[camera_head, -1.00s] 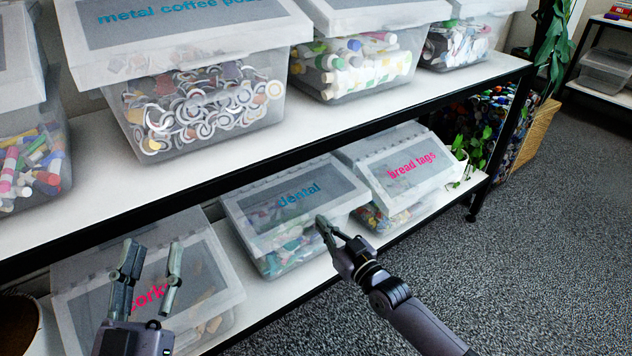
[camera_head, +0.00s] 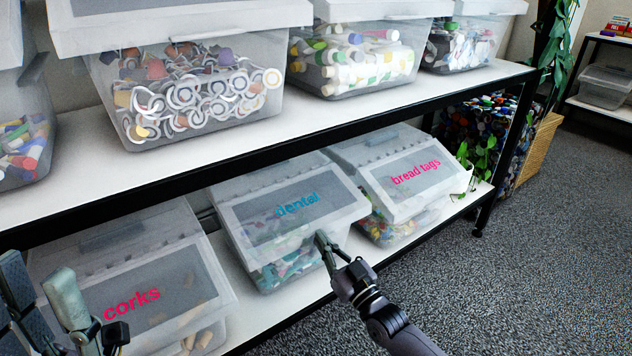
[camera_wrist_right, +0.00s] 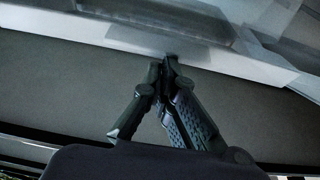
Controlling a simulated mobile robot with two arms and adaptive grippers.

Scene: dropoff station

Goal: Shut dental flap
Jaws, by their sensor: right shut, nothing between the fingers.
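The dental bin (camera_head: 270,272) is a clear box of mixed small items on the lower shelf, between the corks and bread tags bins. Its dental flap (camera_head: 330,198), with a grey panel and blue lettering, lies over the bin's front; whether it is fully seated I cannot tell. My right gripper (camera_head: 324,240) is shut and empty, its tips at the flap's front lower edge. In the right wrist view the shut fingertips (camera_wrist_right: 168,62) are close to a pale edge; contact is unclear. My left gripper (camera_head: 42,285) is open and empty in front of the corks bin, partly out of view.
The corks bin (camera_head: 190,255) stands left of the dental bin, and the bread tags bin (camera_head: 400,150) close on its right. The upper shelf (camera_head: 200,150) with several full bins overhangs them. The carpet floor (camera_head: 520,270) at right is clear.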

